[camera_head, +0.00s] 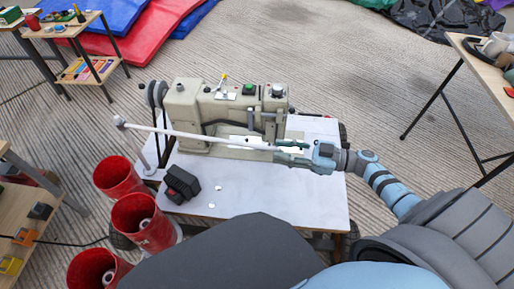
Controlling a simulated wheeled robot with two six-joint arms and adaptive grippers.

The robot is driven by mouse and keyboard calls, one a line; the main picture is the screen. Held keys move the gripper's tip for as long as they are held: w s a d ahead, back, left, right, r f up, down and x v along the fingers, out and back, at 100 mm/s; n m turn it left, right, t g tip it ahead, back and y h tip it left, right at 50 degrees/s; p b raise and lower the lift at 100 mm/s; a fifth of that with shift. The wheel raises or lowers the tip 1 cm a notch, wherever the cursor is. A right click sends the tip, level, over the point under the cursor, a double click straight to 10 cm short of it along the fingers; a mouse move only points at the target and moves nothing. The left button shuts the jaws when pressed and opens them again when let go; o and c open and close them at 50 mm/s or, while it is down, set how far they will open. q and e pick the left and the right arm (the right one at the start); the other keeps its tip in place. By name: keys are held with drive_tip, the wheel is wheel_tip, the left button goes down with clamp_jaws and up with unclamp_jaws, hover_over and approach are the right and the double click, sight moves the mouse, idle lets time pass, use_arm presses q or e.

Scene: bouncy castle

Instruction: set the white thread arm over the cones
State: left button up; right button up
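The white thread arm (205,138) is a long thin rod. It runs from a pale knob (119,121) at the left, past an upright post (142,150), across the front of the sewing machine (215,105). My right gripper (280,151) is at the rod's right end. Its two dark green fingers are apart, above and below that end; I cannot tell whether they touch it. The red cones (118,179), (143,222), (97,270) stand left of the machine table, with pale cores showing in the nearer two. The rod's right end is far from them. My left gripper is not in view.
The white machine table (285,205) carries a black block (181,184) and small white discs. Its front right surface is bare. A wooden shelf (30,205) stands at the left edge, another table (480,70) at the right. Red and blue mats (125,35) lie behind.

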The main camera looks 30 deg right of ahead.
sight(257, 147)
drive_tip(key=x, duration=0.8)
drive_tip(key=shift+b, duration=0.3)
clamp_jaws()
